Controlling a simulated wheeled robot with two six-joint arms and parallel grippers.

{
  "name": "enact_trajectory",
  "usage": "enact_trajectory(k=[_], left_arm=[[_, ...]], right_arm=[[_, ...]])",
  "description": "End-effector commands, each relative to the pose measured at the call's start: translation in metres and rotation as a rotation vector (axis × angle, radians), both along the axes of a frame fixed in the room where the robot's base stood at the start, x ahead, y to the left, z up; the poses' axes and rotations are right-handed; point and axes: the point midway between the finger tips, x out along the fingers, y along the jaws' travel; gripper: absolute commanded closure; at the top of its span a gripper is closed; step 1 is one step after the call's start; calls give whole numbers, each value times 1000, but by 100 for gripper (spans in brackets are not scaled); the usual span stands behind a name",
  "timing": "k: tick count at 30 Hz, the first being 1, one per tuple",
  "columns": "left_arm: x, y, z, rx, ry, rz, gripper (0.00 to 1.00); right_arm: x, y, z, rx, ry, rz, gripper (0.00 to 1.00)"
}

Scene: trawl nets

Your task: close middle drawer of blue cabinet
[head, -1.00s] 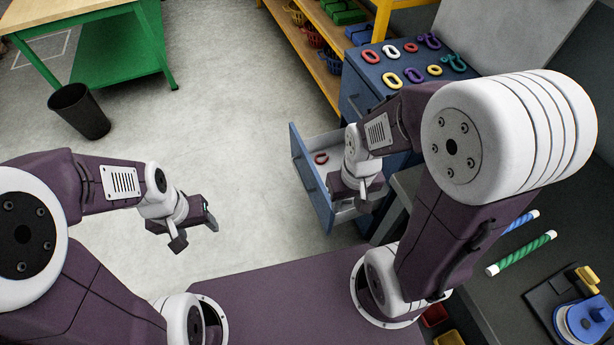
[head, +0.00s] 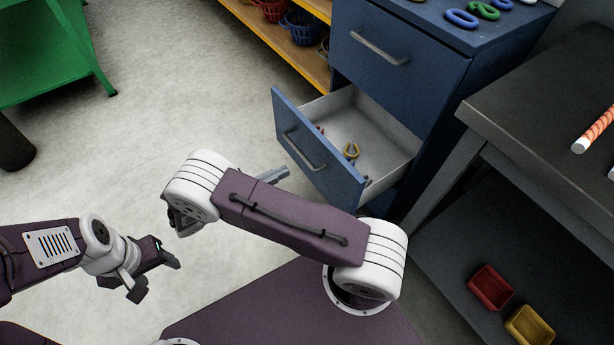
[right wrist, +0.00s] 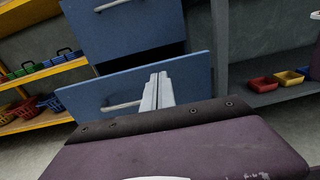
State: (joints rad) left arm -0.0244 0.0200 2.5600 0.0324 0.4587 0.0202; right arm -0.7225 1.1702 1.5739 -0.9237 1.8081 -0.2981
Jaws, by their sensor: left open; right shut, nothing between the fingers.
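The blue cabinet (head: 390,70) stands at the upper middle of the head view. My right gripper (head: 284,173) is shut and empty in front of the drawer front, mostly hidden behind my own arm link. In the right wrist view, its fingers (right wrist: 158,90) point at the drawer front (right wrist: 190,82), right of the handle; I cannot tell whether they touch. My left gripper (head: 155,277) is open and empty, away from the cabinet.
A dark grey workbench (head: 540,105) stands right of the cabinet, with a red bin (head: 490,288) and a yellow bin (head: 529,327) below. An orange shelf (head: 270,38) with baskets is behind. A green table (head: 45,60) is at upper left. The floor left of the drawer is clear.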

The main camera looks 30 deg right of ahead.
Motion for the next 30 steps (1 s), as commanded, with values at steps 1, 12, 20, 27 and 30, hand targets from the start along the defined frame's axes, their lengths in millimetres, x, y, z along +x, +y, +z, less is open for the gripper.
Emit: enact_trajectory(k=[1, 12, 20, 27, 30], left_arm=[[0, 0, -17, 0, -1, 0, 40], [0, 0, -20, 0, -1, 0, 40], [0, 0, -37, 0, -1, 0, 40], [0, 0, -54, 0, -1, 0, 40], [0, 0, -58, 0, -1, 0, 40]], right_arm=[[-3, 5, -21, -12, 13, 23, 100], [-3, -4, -21, -13, 16, 39, 100], [1, -60, -23, -12, 16, 35, 100], [4, -107, -24, -10, 14, 35, 100], [6, -120, -23, -11, 14, 37, 100]])
